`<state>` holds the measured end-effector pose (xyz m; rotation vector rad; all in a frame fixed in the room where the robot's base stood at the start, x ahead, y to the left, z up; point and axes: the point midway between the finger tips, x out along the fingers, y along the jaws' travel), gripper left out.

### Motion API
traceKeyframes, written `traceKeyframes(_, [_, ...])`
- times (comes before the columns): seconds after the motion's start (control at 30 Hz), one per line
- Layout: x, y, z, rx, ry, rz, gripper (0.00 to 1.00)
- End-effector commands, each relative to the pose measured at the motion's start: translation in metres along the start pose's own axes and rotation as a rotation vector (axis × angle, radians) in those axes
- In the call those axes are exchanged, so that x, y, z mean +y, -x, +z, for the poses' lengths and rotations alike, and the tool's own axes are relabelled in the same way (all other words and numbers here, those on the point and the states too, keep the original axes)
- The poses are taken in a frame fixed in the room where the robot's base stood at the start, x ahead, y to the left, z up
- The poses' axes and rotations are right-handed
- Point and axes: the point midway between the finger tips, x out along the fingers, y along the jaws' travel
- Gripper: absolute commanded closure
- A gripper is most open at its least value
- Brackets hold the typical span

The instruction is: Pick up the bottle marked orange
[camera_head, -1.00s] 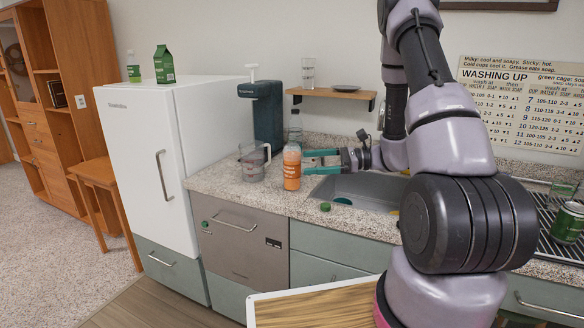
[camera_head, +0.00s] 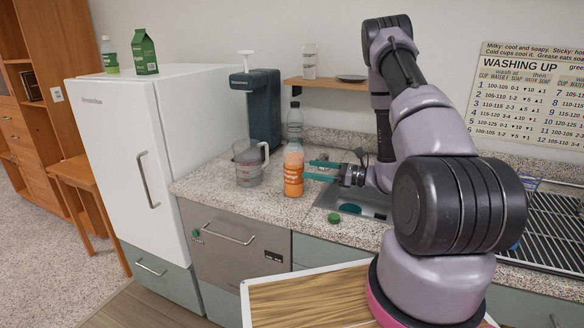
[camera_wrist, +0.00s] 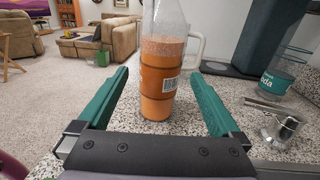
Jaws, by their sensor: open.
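The bottle marked orange (camera_head: 293,174) stands upright on the speckled counter, left of the sink. It has an orange label and orange contents. My gripper (camera_head: 308,171) is level, coming from the right, with its two teal fingers apart and their tips at the bottle's right side. In the wrist view the bottle (camera_wrist: 158,82) stands upright and centred between the open fingers (camera_wrist: 161,72). Its top is cut off there. I cannot tell whether a finger touches it.
A clear measuring jug (camera_head: 249,168) stands close left of the bottle. A clear bottle (camera_head: 295,121) with a teal soda label (camera_wrist: 275,82) stands behind it. A dark dispenser (camera_head: 262,108) is at the back. A green cap (camera_head: 334,218) lies near the front edge by the sink (camera_head: 372,207).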

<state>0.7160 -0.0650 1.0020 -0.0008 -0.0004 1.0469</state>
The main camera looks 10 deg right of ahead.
Motion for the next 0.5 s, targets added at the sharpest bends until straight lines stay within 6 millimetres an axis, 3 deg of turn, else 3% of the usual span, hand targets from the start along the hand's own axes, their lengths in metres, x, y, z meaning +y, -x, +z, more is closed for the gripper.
traceKeyframes(0.2, [0.001,-0.036,0.0,0.001,-0.001,0.004,0.0])
traceKeyframes(0.5, [0.001,-0.06,-0.002,0.0,0.0,0.005,0.0])
